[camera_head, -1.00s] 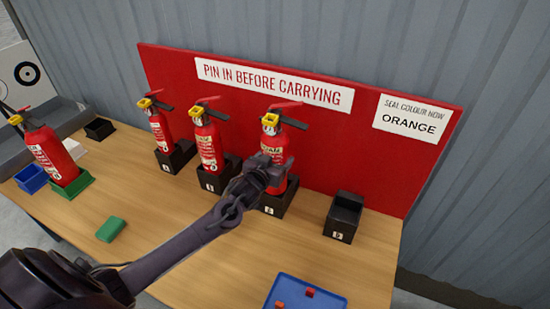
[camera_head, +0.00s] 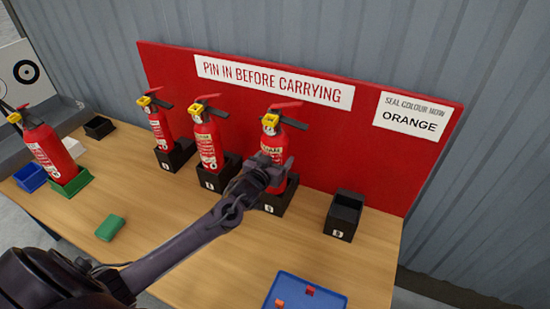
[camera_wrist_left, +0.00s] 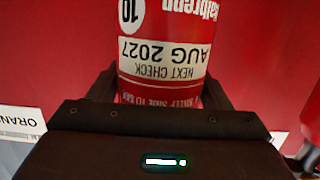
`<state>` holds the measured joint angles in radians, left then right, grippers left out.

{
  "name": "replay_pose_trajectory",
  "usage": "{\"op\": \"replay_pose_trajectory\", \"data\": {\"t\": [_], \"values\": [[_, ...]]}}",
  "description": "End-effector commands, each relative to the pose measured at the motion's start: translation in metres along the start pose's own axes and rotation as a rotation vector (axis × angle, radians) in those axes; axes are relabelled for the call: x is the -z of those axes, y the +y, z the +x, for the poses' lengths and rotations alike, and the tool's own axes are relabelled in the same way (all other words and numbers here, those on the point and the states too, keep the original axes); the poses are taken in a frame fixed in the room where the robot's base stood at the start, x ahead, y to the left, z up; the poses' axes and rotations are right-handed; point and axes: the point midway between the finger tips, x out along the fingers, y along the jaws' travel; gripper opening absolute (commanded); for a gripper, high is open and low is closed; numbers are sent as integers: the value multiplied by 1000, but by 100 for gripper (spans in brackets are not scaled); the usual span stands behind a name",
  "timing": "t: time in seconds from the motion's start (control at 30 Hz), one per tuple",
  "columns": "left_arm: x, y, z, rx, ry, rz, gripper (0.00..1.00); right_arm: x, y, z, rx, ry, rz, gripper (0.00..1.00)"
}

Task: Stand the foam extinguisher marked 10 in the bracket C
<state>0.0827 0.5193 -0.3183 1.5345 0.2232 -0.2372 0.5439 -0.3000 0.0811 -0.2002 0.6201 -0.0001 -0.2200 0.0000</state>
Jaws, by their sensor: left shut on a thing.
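The bracket's letter is too small to read. My right gripper is not in view.
Two more extinguishers (camera_head: 160,127) (camera_head: 207,143) stand in black brackets to the left. An empty bracket (camera_head: 343,216) stands at the right. Another extinguisher (camera_head: 47,150) stands in a green holder (camera_head: 72,186). A blue tray (camera_head: 330,302) and green block (camera_head: 110,228) lie in front.

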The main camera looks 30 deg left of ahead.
Motion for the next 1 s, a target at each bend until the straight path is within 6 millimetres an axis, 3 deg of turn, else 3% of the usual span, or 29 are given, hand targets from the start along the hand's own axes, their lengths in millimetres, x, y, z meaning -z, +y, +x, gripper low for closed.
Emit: {"op": "replay_pose_trajectory", "data": {"t": [0.03, 1.0], "values": [[8, -1, 1, 1, 21, -4, 26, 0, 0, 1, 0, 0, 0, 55], [-2, -1, 4, 1, 21, -3, 26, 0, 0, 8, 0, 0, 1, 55]]}}
